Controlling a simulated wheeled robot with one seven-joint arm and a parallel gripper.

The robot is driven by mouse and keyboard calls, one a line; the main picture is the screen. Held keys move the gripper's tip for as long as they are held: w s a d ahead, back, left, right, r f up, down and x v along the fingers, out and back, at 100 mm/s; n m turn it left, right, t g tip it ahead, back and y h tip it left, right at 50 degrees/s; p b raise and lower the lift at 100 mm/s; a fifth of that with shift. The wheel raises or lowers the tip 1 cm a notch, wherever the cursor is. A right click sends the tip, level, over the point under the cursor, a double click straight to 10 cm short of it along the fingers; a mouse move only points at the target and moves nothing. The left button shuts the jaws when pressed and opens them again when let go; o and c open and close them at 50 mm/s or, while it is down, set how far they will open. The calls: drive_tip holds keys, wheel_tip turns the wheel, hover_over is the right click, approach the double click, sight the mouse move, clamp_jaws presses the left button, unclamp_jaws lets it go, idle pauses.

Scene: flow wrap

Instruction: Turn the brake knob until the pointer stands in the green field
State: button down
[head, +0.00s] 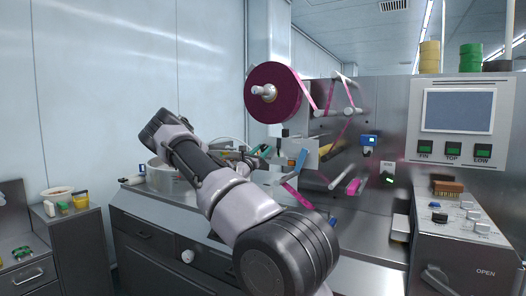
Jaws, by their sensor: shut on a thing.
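My arm crosses the middle of the head view and bends back behind itself. My gripper (264,152) shows small and partly hidden behind the arm, in front of the wrapping machine below the film reel. It is shut on a small part there, which fits the brake knob; the knob itself is too small and covered to make out. I cannot make out the pointer or a green field. The dark magenta film reel (275,92) with a grey hub sits above, and pink film runs from it to the right over rollers.
The machine's grey panel (399,118) carries a screen (458,111) and green buttons marked FIN, TOP and LOW. A control box (465,245) stands at the lower right. A round metal bowl (160,176) is left of my arm. A cabinet (75,245) with small items stands far left.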

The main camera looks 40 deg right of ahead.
drive_tip(key=m+g, duration=0.1)
drive_tip(key=m, duration=0.1)
drive_tip(key=m+g, duration=0.1)
drive_tip(key=m, duration=0.2)
drive_tip(key=shift+m+g, duration=0.3)
drive_tip(key=shift+c, duration=1.3)
unclamp_jaws()
drive_tip(key=v, duration=1.1)
drive_tip(key=shift+f, duration=0.2)
drive_tip(key=shift+w+d, duration=0.1)
drive_tip(key=shift+d, duration=0.05)
